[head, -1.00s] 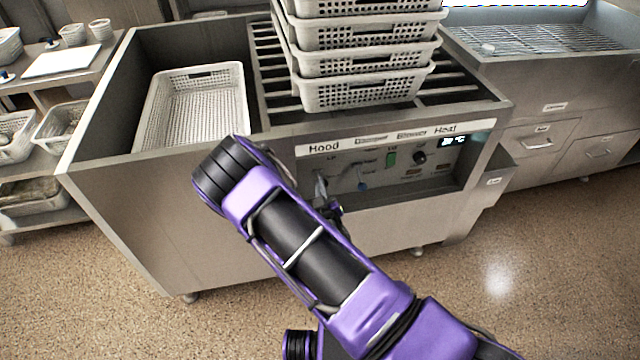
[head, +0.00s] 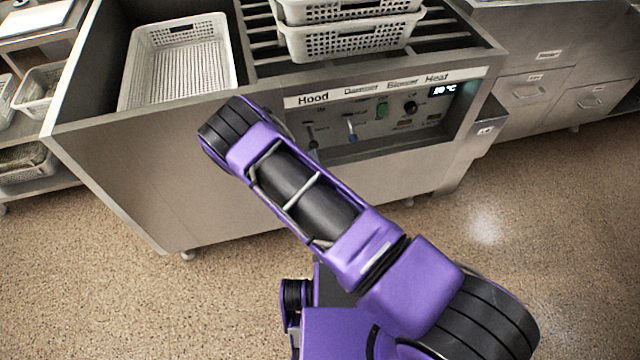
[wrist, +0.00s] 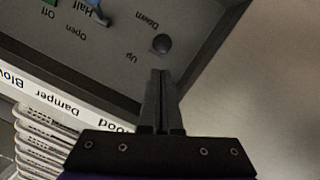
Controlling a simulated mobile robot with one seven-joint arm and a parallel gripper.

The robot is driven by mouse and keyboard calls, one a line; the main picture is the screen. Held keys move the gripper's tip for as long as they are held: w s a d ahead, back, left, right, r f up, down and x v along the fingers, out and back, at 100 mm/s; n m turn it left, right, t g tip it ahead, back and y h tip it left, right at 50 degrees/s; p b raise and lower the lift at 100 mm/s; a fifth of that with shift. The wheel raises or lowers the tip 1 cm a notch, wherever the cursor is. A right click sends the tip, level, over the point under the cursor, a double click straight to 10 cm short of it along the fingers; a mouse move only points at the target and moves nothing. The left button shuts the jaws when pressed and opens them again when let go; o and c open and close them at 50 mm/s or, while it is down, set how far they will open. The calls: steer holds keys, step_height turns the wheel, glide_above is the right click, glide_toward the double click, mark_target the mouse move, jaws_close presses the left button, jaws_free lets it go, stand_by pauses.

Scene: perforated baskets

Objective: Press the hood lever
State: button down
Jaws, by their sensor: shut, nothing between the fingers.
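The hood lever (head: 311,135) is on the control panel under the "Hood" label. In the wrist view, where the panel appears upside down, its dark round knob (wrist: 162,43) is seen nearly end-on, beside the "Up" and "Down" markings. My gripper (wrist: 162,73) is shut and empty, its fingertips pointing at the panel just below the knob in the picture. A small gap shows between tips and knob; the depth between them is hard to judge. In the head view my purple arm hides the gripper.
White perforated baskets (head: 350,40) are stacked on the slatted top. Another basket (head: 130,75) sits in the left basin.

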steer(key=v, duration=1.4)
steer(key=shift+p, duration=0.45)
steer(key=shift+w, duration=0.1)
